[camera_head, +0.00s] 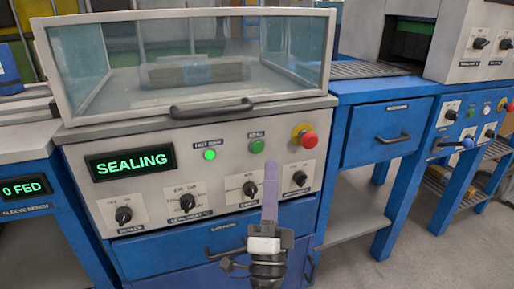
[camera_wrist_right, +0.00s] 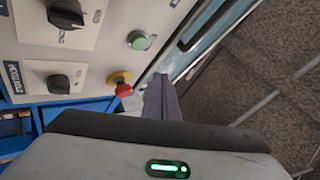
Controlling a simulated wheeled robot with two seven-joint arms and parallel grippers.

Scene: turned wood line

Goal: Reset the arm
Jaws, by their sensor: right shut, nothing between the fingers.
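My right gripper (camera_head: 270,190) points up in front of the sealing machine's control panel (camera_head: 225,165), between the lower knobs and below the green button (camera_head: 256,146). Its fingers are together and hold nothing. In the right wrist view the shut fingers (camera_wrist_right: 162,97) show beside the red mushroom button (camera_wrist_right: 121,85), which has a yellow collar. I cannot tell whether the fingers touch the panel. The display (camera_head: 133,161) reads SEALING, and a green lamp (camera_head: 209,155) is lit. My left gripper is not in view.
A clear hood (camera_head: 200,50) with a dark handle is down over a wrapped bundle (camera_head: 195,72). Blue drawers (camera_head: 225,235) lie below the panel. A conveyor machine (camera_head: 450,45) stands at the right. Grey floor (camera_head: 440,255) is open at lower right.

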